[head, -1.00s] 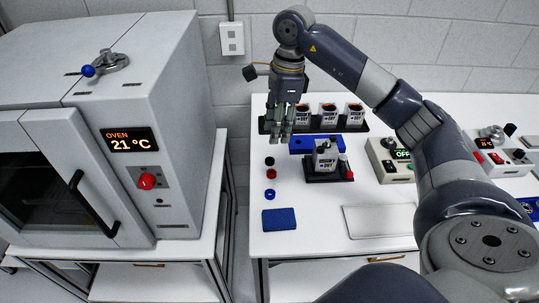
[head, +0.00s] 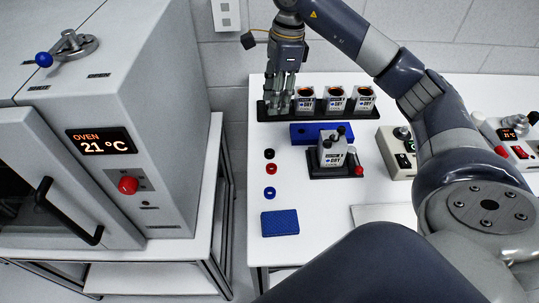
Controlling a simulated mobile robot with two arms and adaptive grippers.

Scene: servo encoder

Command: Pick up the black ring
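The black ring (head: 269,154) lies on the white table near its left edge, at the back of a short column with a red ring (head: 271,169) and a blue ring (head: 270,193). My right gripper (head: 279,108) points down behind the black ring in the head view, in front of the left end of the row of canisters. It appears empty and apart from the ring. Its fingers look close together, but their opening is too small to tell. My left gripper is not in view.
Canisters (head: 335,98) stand in a dark rack at the back. A blue block (head: 312,127) and a canister on a black stand (head: 331,155) are right of the rings. A blue mat (head: 280,224) lies in front. The oven (head: 165,110) stands left, across a gap.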

